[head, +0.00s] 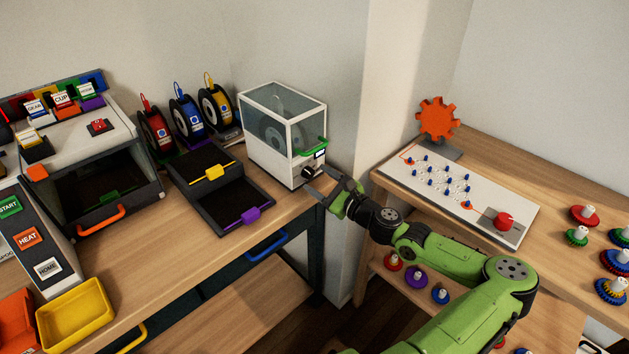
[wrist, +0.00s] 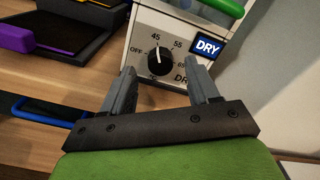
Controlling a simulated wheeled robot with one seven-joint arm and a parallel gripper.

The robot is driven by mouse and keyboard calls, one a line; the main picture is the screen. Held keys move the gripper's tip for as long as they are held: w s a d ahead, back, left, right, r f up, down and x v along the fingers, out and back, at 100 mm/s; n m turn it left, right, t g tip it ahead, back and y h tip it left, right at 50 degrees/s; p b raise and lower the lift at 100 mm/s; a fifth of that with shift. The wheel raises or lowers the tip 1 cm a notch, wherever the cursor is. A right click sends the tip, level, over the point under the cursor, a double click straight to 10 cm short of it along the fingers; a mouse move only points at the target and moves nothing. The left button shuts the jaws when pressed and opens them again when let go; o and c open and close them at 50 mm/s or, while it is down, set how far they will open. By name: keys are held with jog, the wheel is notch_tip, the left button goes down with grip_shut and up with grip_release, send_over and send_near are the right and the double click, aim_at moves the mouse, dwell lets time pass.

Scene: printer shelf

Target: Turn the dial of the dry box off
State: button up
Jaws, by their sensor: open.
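The dry box (head: 268,148) is a white-framed clear case on the bench, with a spool inside. Its black dial (wrist: 160,60) is on the white front panel; the scale around it shows OFF at the left, 45 at the top, 55 and 65 at the right. The dial's white mark points up, near 45. A lit blue DRY display (wrist: 207,47) is to its right. In the head view the dial (head: 308,172) is small. My gripper (wrist: 162,74) is open and empty, its fingers either side of the dial's lower part; contact is not clear.
A green handle (head: 314,146) sits above the dial. Dark trays with yellow and purple handles (head: 250,216) lie left of the box. A wall corner is close on the right, then a second table (head: 560,185) with a gear board.

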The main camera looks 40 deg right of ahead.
jog(key=shift+w, duration=1.2)
jog(key=c, duration=1)
jog(key=shift+c, duration=0.2)
jog(key=shift+n, duration=0.3)
jog(key=n+b, duration=0.1)
jog(key=n, duration=0.4)
jog(key=shift+a+f+n, duration=0.1)
jog(key=shift+f+n, duration=0.05)
jog(key=shift+n, duration=0.25)
jog(key=n+b, duration=0.3)
jog(key=n, duration=0.2)
jog(key=shift+n, duration=0.4)
